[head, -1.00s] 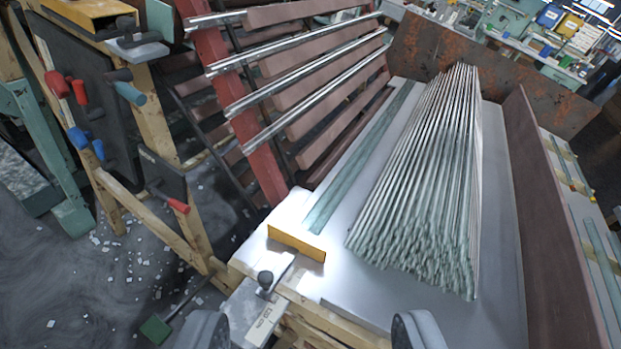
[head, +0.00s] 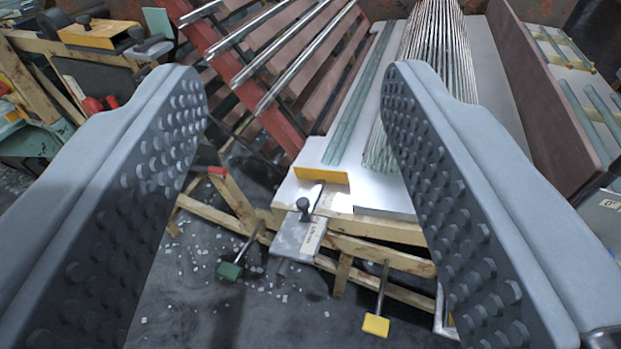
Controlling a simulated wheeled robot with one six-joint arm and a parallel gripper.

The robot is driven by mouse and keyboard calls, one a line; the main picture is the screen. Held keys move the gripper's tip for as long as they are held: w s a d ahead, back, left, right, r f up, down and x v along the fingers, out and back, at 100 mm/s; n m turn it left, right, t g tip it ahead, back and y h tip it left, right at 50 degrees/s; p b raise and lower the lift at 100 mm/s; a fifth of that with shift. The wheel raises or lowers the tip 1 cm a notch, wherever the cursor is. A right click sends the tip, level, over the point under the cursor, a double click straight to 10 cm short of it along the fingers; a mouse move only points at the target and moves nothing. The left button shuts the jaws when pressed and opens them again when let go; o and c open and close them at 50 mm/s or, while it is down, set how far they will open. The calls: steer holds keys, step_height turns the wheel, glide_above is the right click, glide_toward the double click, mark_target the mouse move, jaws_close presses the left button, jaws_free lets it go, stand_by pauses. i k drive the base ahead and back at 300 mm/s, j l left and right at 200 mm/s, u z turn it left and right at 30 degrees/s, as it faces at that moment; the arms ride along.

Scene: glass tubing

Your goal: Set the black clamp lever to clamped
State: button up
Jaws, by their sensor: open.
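The black clamp lever (head: 304,208) is a short arm with a round black knob on a grey metal bracket (head: 298,238) with a pale label. The bracket is at the front corner of the bench. A yellow clamp bar (head: 321,175) stands just behind it on the white bench top, at the near end of the flat glass tubes (head: 357,100). My gripper (head: 293,75) has its two studded grey fingers wide apart, with nothing between them. In the picture the lever lies between the fingers, farther away and untouched. I cannot tell whether the lever is set to clamped.
A thick bundle of glass tubes (head: 432,45) lies on the bench, partly behind my right finger. A sloped red rack (head: 268,110) with tubes stands to the left. A green pedal (head: 230,271) and a yellow pedal (head: 376,325) sit low, near glass shards on the floor.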

mark_target(282, 272)
steer(key=k+l+u, duration=0.15)
steer(key=k+u, duration=0.15)
steer(key=k, duration=0.55)
